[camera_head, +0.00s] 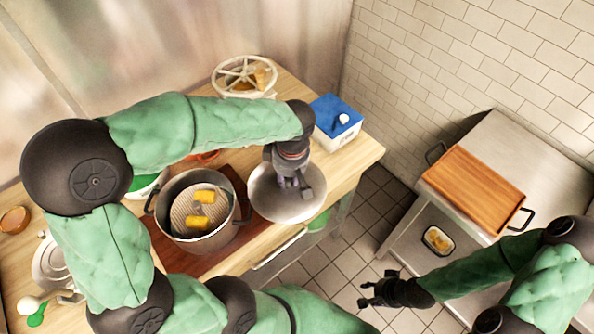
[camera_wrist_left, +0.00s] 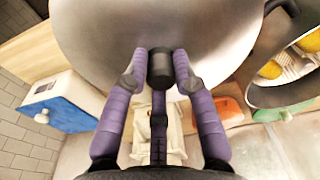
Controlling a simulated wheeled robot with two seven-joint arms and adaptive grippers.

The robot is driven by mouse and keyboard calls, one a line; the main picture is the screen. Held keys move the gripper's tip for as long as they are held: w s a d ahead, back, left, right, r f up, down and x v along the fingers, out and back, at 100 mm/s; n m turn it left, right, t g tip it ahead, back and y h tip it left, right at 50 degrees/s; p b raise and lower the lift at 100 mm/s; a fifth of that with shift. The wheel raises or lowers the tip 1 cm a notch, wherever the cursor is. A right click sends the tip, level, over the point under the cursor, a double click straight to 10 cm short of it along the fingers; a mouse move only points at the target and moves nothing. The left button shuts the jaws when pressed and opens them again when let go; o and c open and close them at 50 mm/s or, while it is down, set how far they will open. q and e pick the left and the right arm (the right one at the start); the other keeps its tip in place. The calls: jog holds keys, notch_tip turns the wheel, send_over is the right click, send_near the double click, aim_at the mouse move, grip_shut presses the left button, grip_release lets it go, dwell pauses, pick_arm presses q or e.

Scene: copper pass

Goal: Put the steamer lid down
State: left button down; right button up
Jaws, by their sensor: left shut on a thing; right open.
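The steamer lid (camera_head: 268,202) is a round grey metal disc with a black knob. My left gripper (camera_head: 293,187) is shut on its knob and holds it right of the pot, near the counter's front edge. The gap beneath the lid cannot be judged. In the left wrist view the lid (camera_wrist_left: 215,30) fills the top, with my left fingers (camera_wrist_left: 159,75) on both sides of the knob. The steamer pot (camera_head: 186,238) is uncovered, with yellow pieces (camera_head: 201,222) on its perforated insert. My right gripper (camera_head: 375,290) is open and empty above the floor at the lower right.
A blue-topped white box (camera_head: 336,121) stands behind the lid. A white slatted round container (camera_head: 243,76) is at the back. A wooden board (camera_head: 474,188) lies on the right-hand unit, with a small tray of yellow food (camera_head: 437,240) nearby. Tiled floor separates the counters.

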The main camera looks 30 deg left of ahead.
pick_arm(q)
jog(key=w+f, duration=0.1)
jog(key=w+a+f, duration=0.1)
jog(key=w, duration=0.1)
jog(key=w+a, duration=0.1)
jog(key=w, duration=0.1)
jog(key=shift+w+a+f, duration=0.1)
jog(key=shift+w+f, duration=0.1)
jog(key=shift+f, duration=0.2)
jog(key=w+f, duration=0.1)
jog(key=w+a+f+b, duration=0.1)
jog(key=f, duration=0.1)
jog(key=w+f, duration=0.2)
jog(key=shift+a+f, duration=0.25)
jog(key=shift+a, duration=0.15)
jog(key=shift+w+f+b, duration=0.15)
jog(key=shift+f+b, duration=0.4)
jog(key=shift+f, duration=1)
jog(key=shift+f, duration=0.15)
jog(key=c, duration=1)
grip_release()
